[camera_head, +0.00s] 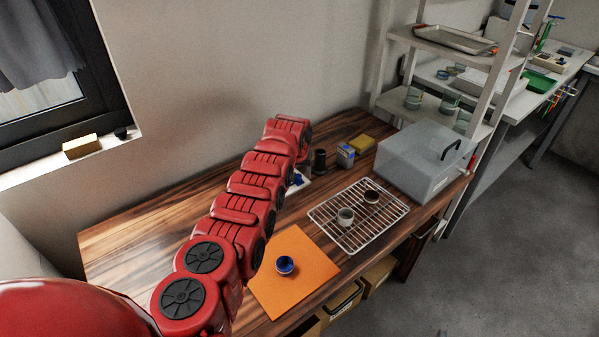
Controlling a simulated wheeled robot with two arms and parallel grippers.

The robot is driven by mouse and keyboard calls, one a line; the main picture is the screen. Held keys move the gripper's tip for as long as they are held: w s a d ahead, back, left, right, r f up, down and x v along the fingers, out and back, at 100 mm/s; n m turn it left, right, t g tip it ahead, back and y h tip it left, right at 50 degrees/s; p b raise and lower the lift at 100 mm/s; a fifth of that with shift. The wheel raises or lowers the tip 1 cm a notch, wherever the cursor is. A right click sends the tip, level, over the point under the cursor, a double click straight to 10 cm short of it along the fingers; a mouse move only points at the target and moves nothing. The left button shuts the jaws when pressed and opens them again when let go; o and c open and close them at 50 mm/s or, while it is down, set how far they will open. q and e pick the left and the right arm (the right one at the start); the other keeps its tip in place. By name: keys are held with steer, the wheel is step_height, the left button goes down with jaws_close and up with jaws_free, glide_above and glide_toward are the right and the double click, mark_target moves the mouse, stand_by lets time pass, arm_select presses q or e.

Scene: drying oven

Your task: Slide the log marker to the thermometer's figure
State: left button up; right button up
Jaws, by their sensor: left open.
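My red left arm reaches in from the lower left across the wooden table. My left gripper (303,147) is at its far end, near the wall, open but mostly hidden behind the arm's last links. A white card or board with a small blue piece (297,179) lies just below the arm's end, partly covered by it. I cannot tell whether the blue piece is the log marker. A small blue and grey box (345,155) stands to the right. I cannot make out the thermometer or its figure. My right gripper is not in view.
A dark cylinder (320,161) stands beside the box, with a yellow block (362,143) behind. A wire rack (328,215) holds two small cups. A blue-filled dish (285,265) sits on an orange mat (305,250). A grey oven-like box (410,165) stands at the table's right end.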

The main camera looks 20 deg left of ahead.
arm_select(q)
steer(key=shift+p+v, duration=0.4)
steer(key=shift+v, duration=0.6)
steer(key=shift+s+r, duration=0.15)
steer(key=shift+r, duration=0.15)
steer(key=p+v, duration=0.2)
steer(key=v, duration=1.2)
steer(key=shift+r, duration=0.35)
steer(key=shift+s+d+f, duration=0.1)
